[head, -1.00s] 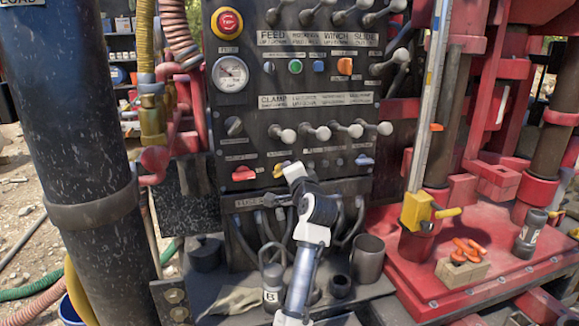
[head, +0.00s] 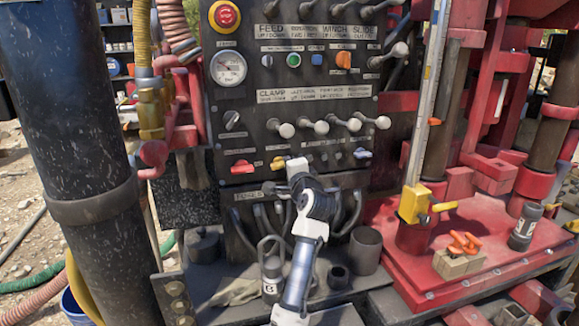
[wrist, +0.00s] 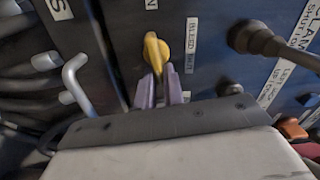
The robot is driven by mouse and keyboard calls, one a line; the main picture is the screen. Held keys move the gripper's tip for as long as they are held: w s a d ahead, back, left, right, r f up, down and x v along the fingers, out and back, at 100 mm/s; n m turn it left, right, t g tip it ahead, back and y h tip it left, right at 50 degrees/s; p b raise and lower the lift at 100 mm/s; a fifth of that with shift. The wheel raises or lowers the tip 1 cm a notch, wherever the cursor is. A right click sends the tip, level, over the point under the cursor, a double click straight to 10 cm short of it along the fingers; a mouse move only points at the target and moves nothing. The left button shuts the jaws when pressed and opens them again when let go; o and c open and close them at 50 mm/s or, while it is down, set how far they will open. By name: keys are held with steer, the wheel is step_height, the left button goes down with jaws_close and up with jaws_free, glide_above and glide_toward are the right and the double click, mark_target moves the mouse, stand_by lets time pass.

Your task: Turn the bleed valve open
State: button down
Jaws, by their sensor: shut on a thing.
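In the wrist view the yellow knob (wrist: 156,52) stands nearly upright in the picture, beside a white label (wrist: 191,45) that seems to read "BLEED" and "SHUT". My gripper (wrist: 160,88) has its two purple fingers closed on the lower end of the knob. In the head view my gripper (head: 296,167) reaches up to the panel from below. The exact finger contact is partly hidden.
A red knob (head: 242,167) and a blue knob (head: 362,153) flank the valve. A row of ball-ended levers (head: 320,127) projects above it. Hoses (head: 350,215) hang below.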

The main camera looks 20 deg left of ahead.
steer(key=c, duration=1.5)
jaws_free()
steer(key=shift+s, duration=0.1)
steer(key=b+v, duration=0.4)
steer(key=v, duration=0.9)
steer(key=shift+s+d, duration=0.25)
steer(key=shift+d, duration=0.05)
steer(key=shift+a, duration=0.1)
